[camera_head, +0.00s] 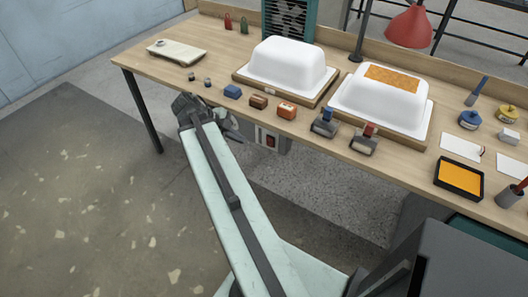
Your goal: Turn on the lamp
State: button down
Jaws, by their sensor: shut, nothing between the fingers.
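A red lamp shade (410,27) hangs on a dark stand over the back right of the workbench. A grey box with a red switch (269,140) is fixed under the bench's front edge, near the middle. I cannot tell the switch's position. My gripper (232,128) is shut and empty, just in front of the bench edge and left of the switch box. It looks apart from the switch. My arm partly hides the gripper, and its fingertips are small and dark. Whether the lamp is lit is not clear.
The wooden bench (150,72) holds two white tub shells (290,62), (385,95) on boards. Several small blocks and brushes line its front edge. An orange tray (459,180) lies at the right. The floor (80,200) at left is clear.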

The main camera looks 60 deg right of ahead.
jog(key=shift+s+d+m, duration=0.3)
jog(key=shift+m, duration=0.1)
jog(key=b, duration=0.7)
send_near(269, 143)
jog(key=shift+s+a+x, duration=0.1)
jog(key=shift+x, duration=0.8)
jog(key=shift+s+a+x, duration=0.15)
jog(key=shift+x, duration=0.75)
jog(key=shift+s+a+x, duration=0.1)
jog(key=shift+x, duration=0.8)
